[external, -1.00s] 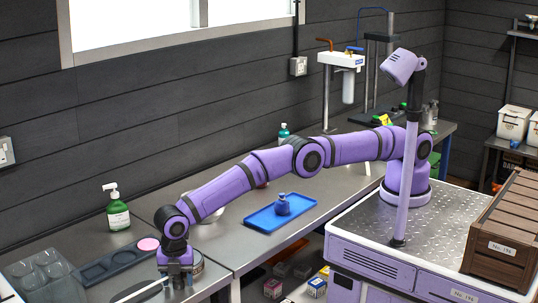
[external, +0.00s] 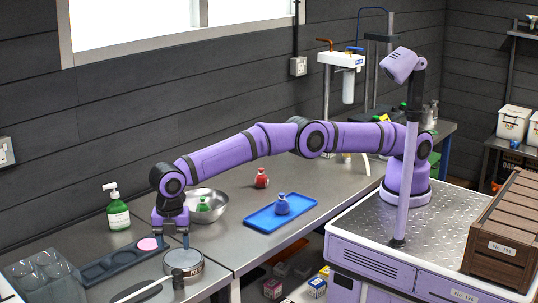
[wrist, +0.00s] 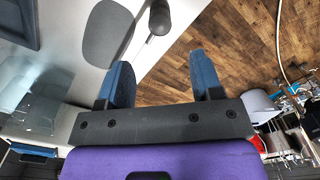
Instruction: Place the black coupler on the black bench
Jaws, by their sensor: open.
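A small black piece (external: 178,279), which looks like the coupler, stands on the steel worktop against the near side of a round metal dish. In the wrist view a black knobbed piece (wrist: 159,18) lies beyond my fingers, apart from them. My gripper (external: 171,240) is open and empty, above and behind the dish, with its fingers pointing down. Its two blue-grey fingers (wrist: 164,75) stand wide apart in the wrist view. A dark tray with round wells (external: 119,257) lies left of the gripper. I cannot tell which surface is the black bench.
The round dish (external: 183,259) sits below my gripper. A pink disc (external: 148,244) lies at the dark tray's end. A green pump bottle (external: 117,212), a metal bowl (external: 208,210), a red flask (external: 262,178) and a blue tray (external: 263,222) with a blue flask (external: 282,204) stand around.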

